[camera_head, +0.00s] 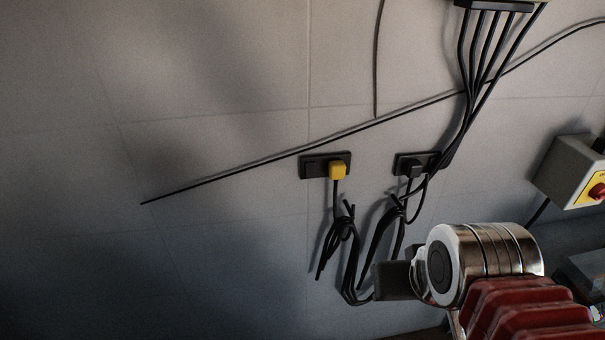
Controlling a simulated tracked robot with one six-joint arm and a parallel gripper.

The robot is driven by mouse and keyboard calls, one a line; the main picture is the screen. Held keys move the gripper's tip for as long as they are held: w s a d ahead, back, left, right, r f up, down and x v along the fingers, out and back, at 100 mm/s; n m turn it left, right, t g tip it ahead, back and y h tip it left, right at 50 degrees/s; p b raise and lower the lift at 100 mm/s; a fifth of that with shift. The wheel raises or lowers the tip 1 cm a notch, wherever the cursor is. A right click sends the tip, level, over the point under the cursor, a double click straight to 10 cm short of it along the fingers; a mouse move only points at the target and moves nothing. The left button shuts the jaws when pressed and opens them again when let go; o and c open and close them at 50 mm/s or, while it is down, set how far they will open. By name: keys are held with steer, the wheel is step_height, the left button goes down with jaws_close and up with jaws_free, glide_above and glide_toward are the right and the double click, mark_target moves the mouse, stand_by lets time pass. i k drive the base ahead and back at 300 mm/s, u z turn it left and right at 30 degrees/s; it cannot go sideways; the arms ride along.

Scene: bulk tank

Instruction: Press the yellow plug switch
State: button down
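The yellow plug (338,171) sits in the right part of a black wall socket plate (316,166) in the middle of the view. A black cable hangs down from it. The switch itself is too small to make out on the plate. My arm enters at the lower right with a silver wrist and red ribbed cover.
A second black socket (414,164) with a black plug is to the right. Bundled cables (345,230) hang below both sockets. A long thin black line crosses the wall above them. A grey box with a red button (574,172) is at the right. The left wall is bare.

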mark_target(310, 166)
steer(key=u, duration=1.1)
steer(key=i, duration=0.35)
steer(key=u, duration=0.35)
